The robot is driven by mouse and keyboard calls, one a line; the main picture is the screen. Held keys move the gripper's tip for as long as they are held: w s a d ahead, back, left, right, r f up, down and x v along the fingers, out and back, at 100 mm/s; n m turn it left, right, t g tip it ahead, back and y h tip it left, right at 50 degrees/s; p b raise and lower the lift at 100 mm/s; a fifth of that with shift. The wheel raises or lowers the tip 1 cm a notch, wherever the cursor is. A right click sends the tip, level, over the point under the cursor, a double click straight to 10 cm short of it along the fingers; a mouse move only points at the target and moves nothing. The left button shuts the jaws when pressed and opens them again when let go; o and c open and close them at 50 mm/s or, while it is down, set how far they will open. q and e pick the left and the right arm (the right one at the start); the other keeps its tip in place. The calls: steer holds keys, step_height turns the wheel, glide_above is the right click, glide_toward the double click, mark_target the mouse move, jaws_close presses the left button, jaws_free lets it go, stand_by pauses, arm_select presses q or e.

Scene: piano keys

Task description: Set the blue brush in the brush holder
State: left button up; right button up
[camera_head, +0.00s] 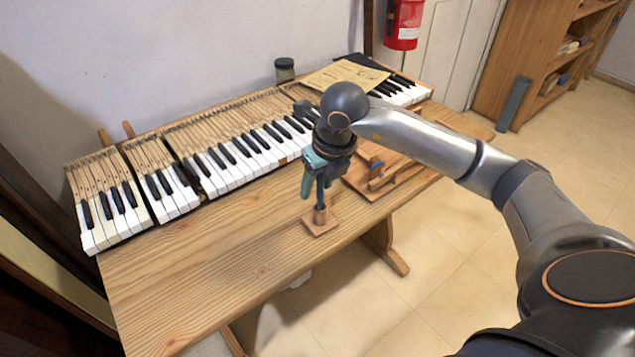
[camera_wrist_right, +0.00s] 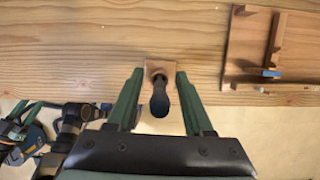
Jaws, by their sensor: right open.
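The blue brush (camera_head: 320,190) stands upright, with its lower end at the small wooden brush holder (camera_head: 320,222) near the table's front edge. In the right wrist view, the dark brush handle (camera_wrist_right: 160,102) points up toward the camera over the square holder base (camera_wrist_right: 148,68). My right gripper (camera_head: 315,188) is open above the holder, with its green fingers on either side of the brush. The wrist view shows a gap between the brush and each finger. How deep the brush sits is hidden. Green and dark parts, possibly my left gripper, show at lower left in the wrist view.
Piano keys (camera_head: 235,165) lie along the back of the wooden table (camera_head: 200,270). A wooden board with upright pieces (camera_head: 385,180) lies right of the holder, partly behind my arm. A jar (camera_head: 284,71) and a paper sheet (camera_head: 345,75) are behind. The left front of the table is clear.

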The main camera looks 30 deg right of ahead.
steer(key=p+v, duration=0.1)
steer(key=v, duration=1.1)
steer(key=shift+r, duration=0.15)
steer(key=shift+c, duration=0.3)
